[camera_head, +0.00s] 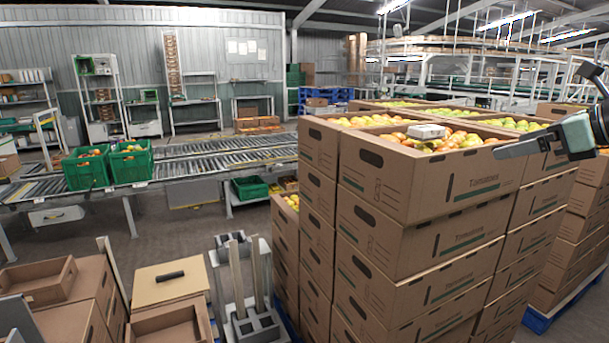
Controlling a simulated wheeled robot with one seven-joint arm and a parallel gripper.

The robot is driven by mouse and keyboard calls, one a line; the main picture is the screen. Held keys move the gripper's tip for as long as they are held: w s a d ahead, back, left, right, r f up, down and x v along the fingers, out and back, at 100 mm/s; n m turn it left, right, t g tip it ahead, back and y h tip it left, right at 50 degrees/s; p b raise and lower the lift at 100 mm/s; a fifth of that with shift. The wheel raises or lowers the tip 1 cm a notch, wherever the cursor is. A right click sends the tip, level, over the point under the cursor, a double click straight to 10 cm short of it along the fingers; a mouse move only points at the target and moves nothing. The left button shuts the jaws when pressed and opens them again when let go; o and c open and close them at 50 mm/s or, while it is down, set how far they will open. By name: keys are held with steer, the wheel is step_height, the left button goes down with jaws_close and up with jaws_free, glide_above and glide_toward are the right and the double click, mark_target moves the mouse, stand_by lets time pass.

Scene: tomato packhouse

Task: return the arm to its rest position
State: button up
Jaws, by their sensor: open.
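My gripper (515,148) is at the right edge of the view, in front of the upper tomato boxes. Its dark jaws point left and look empty and open. The arm behind it comes in from the right edge and is mostly out of view. A carton marked "Tomatoes" (425,192) tops the nearest stack, left of my gripper and full of red, orange and green tomatoes (462,140). A small pale box (427,131) lies on these tomatoes, apart from the jaws.
Tall carton stacks (400,278) fill the centre and right. A blue pallet (540,318) lies under the right stack. A roller conveyor (200,165) with green crates (87,172) runs behind at left. Brown cartons (160,285) stand at front left. Some grey floor (170,235) is clear.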

steer(key=s+a+f+n+g+b, duration=0.1)
steer(key=s+a+f+n+g, duration=0.3)
steer(key=a+f+n, duration=0.45)
steer(key=s+a+f+n+g, duration=0.4)
steer(key=a+n, duration=0.2)
steer(key=a, duration=0.6)
steer(key=s+a+f+n+g+h, duration=0.1)
steer(key=s+a+f+n, duration=0.2)
steer(key=s+n, duration=0.2)
steer(key=s+a+f+n+g+h+b, duration=0.1)
steer(key=s+a+f+n+h, duration=0.1)
steer(key=s+n, duration=0.4)
steer(key=s+a+f+n+g+h, duration=0.1)
steer(key=s+a+f+n, duration=0.3)
steer(key=n, duration=0.8)
steer(key=shift+s+f+h, duration=0.5)
steer(key=shift+s+f, duration=0.55)
steer(key=shift+s, duration=0.1)
steer(key=shift+a, duration=0.1)
